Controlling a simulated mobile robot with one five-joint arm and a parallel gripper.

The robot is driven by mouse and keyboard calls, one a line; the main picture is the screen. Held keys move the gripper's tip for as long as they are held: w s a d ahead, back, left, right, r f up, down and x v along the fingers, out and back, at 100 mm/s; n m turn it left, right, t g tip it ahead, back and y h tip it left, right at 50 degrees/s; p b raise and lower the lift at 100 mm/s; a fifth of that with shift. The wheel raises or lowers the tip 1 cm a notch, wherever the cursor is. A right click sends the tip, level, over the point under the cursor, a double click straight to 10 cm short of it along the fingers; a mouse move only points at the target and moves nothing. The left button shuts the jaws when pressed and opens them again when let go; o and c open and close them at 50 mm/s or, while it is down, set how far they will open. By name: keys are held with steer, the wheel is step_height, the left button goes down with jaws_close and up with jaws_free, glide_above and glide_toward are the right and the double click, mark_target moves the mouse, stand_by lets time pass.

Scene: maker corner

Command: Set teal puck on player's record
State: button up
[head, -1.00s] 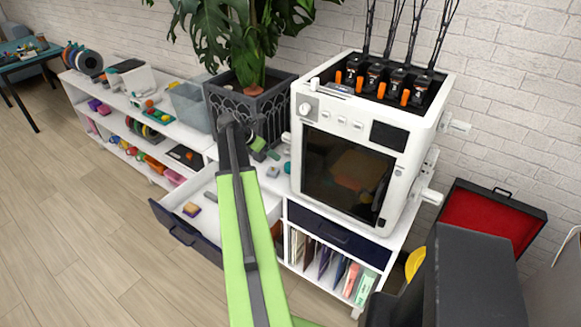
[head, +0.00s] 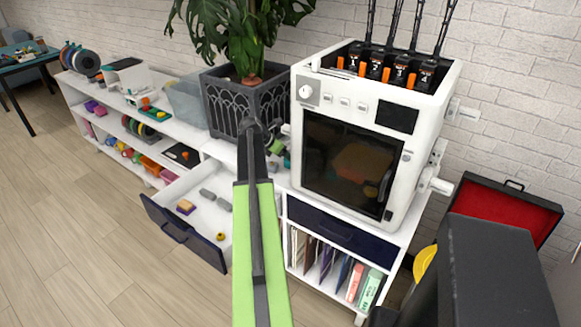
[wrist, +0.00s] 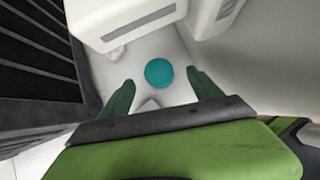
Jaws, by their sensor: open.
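The teal puck (wrist: 158,73) lies on a white surface in the wrist view, between and slightly beyond the tips of my two dark fingers. My gripper (wrist: 161,78) is open with nothing held, and the puck appears apart from both fingers. In the head view my gripper (head: 265,137) reaches toward the narrow strip between the planter and the white printer; the arm hides much of that spot. An open black case with red lining (head: 497,208) stands at the right, perhaps the record player. I cannot make out a record; my own dark body part covers the area before the case.
The black planter (head: 235,105) and the white 3D printer (head: 352,150) stand close on either side of my gripper. A drawer (head: 185,236) below is open, with small items inside. A yellow round thing (head: 424,262) is partly hidden at the right. The wooden floor in front is clear.

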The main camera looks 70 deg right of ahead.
steer(key=b+x, duration=0.2)
steer(key=x, duration=0.1)
steer(key=b+x, duration=0.1)
steer(key=shift+w+f+b, duration=0.15)
steer(key=shift+f+b, duration=0.25)
steer(key=shift+f, duration=0.1)
steer(key=shift+d+f, duration=0.15)
steer(key=shift+d, duration=0.1)
jaws_close()
